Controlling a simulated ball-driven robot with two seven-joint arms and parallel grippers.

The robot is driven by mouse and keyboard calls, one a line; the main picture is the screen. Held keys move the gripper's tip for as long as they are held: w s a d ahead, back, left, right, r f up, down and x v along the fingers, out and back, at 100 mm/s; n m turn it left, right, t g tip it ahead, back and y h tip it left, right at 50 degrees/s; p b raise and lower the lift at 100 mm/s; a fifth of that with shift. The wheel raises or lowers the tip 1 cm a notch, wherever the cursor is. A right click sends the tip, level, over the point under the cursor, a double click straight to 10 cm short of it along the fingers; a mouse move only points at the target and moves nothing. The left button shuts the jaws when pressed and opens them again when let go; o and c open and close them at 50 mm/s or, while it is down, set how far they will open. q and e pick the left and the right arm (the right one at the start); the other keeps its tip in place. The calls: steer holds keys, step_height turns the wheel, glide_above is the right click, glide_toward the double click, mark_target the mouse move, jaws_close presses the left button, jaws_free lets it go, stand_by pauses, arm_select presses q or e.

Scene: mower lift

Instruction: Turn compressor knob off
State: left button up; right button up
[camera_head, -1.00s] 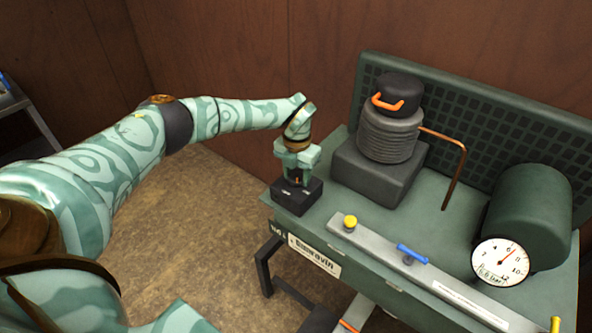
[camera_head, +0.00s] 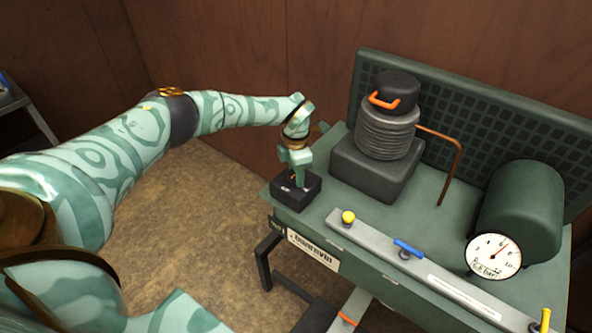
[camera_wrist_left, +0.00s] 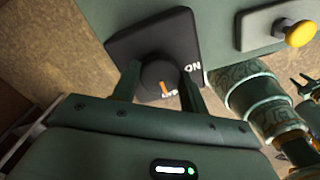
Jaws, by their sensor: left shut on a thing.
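The black switch box (camera_head: 287,194) sits on the left front corner of the green compressor bench. Its dark round knob (camera_wrist_left: 154,72) has an orange mark and shows in the left wrist view. The mark points down in that picture, toward a partly hidden white label; the "ON" lettering lies to its right. My left gripper (camera_head: 294,179) comes down onto the box from above. In the left wrist view its two fingers (camera_wrist_left: 158,78) stand either side of the knob and are shut on it.
The bench carries a grey ribbed compressor (camera_head: 388,128), an orange-brown pipe (camera_head: 456,165), a green tank (camera_head: 522,205) and a pressure gauge (camera_head: 493,257). A grey rail (camera_head: 440,278) with yellow and blue handles runs along the front. Brown floor lies open left of the bench.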

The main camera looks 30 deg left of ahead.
arm_select(q)
steer(key=shift+r, duration=0.1)
stand_by(0.4)
steer(key=o, duration=1)
step_height(320, 180, up, 16)
steer(key=p, duration=0.3)
steer(key=shift+r, duration=0.1)
